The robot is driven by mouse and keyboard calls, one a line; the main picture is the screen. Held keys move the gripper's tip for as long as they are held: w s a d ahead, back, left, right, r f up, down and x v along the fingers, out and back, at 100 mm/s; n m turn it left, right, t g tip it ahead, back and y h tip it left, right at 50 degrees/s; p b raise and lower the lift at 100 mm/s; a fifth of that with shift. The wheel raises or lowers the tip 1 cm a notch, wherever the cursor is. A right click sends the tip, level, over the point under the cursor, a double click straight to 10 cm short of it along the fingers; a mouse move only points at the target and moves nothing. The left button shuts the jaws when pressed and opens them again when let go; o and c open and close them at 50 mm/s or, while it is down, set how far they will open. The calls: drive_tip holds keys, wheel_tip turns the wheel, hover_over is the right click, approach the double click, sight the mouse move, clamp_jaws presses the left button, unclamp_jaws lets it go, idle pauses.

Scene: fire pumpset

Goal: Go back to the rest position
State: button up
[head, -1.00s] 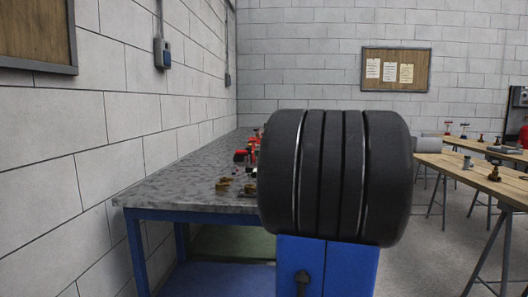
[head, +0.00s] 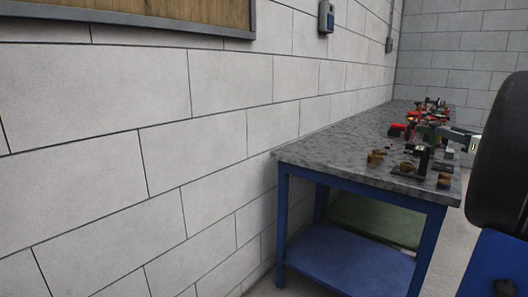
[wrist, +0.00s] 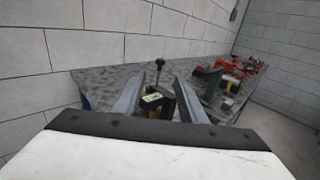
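My gripper (wrist: 158,78) is open in the wrist view, its two grey fingers spread apart over the workbench. A dark upright piece with a round black knob (wrist: 160,62) and a small pale label (wrist: 153,98) show in the gap between the fingers. I cannot tell whether they stand between the fingertips or beyond them. In the head view, my fingers are not clearly made out among the parts at the right.
A grey-topped workbench (head: 330,150) with blue legs stands along the block wall (head: 120,110). Several brass fittings (head: 376,157), a black upright block (head: 424,160) and red parts (head: 398,130) crowd its right side. The bench's left part is bare. A blue lower shelf (head: 335,262) is below.

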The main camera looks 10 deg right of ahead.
drive_tip(key=s+a+f+n+g+y, duration=0.1)
drive_tip(key=a+f+n+g+y, duration=0.3)
drive_tip(key=a, duration=0.7)
drive_tip(key=a+f+n+g, duration=0.1)
drive_tip(key=a+f+n, duration=0.55)
drive_tip(key=a, duration=0.35)
drive_tip(key=s+a+f+n+g+y, duration=0.15)
drive_tip(key=a+f+n+g, duration=0.35)
drive_tip(key=a, duration=0.6)
drive_tip(key=s+a+f+n+g, duration=0.2)
drive_tip(key=s+a+f+n, duration=0.5)
drive_tip(key=s+a+n, duration=0.25)
drive_tip(key=s+d+f+n+g+h, duration=0.1)
drive_tip(key=s+f+n+h, duration=0.3)
drive_tip(key=s+f+n, duration=0.3)
drive_tip(key=s+n, duration=0.2)
drive_tip(key=n, duration=0.2)
drive_tip(key=shift+s+f+n, duration=0.25)
drive_tip(key=shift+s+n, duration=0.15)
